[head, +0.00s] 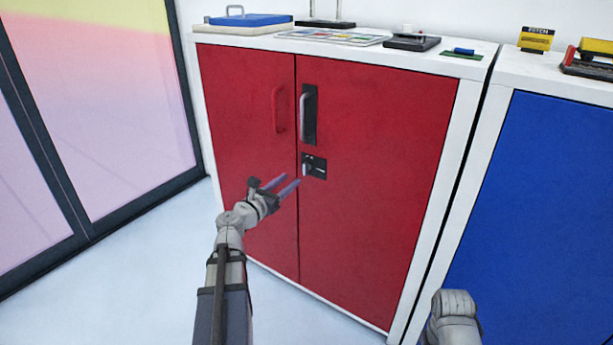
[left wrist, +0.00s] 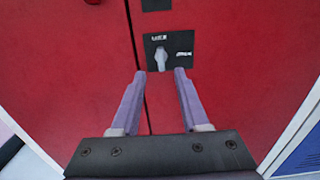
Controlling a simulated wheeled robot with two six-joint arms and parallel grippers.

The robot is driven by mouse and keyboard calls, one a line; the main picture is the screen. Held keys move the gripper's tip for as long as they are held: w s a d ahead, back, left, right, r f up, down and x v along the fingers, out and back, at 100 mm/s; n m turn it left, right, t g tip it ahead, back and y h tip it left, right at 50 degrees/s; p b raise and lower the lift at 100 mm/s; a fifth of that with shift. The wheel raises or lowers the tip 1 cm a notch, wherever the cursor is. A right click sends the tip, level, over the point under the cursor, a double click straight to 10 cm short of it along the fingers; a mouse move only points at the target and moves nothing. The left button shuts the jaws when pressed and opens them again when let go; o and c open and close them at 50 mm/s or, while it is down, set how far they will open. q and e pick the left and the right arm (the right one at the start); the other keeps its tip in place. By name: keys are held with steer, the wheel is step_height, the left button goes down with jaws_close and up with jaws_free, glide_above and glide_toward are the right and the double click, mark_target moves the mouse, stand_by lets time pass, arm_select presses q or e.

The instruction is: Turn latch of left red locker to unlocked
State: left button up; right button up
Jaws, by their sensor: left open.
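The left red locker (head: 370,200) has two red doors, both shut, in a white frame. Its latch (head: 306,169) is a small light grey knob on a black plate (head: 319,168), below the black-backed handle on the right door. In the left wrist view the latch (left wrist: 160,59) stands upright on its plate, with small white markings above and to the right. My left gripper (head: 289,184) is open and empty, just below and in front of the latch. In the left wrist view its fingers (left wrist: 160,75) point at the latch, which shows between and beyond the tips. The fingers appear apart from it.
A red handle (head: 278,110) is on the left door, and a grey handle (head: 304,117) on the right door. A blue locker (head: 550,200) stands at the right. Small items, including a blue case (head: 250,20), lie on top. Floor (head: 310,318) in front is clear.

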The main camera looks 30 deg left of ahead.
mark_target(304, 169)
arm_select(q)
steer(key=shift+w+d, duration=0.2)
steer(key=shift+w, duration=1.75)
steer(key=shift+w+d, duration=0.15)
steer(key=shift+w, duration=1.8)
jaws_close()
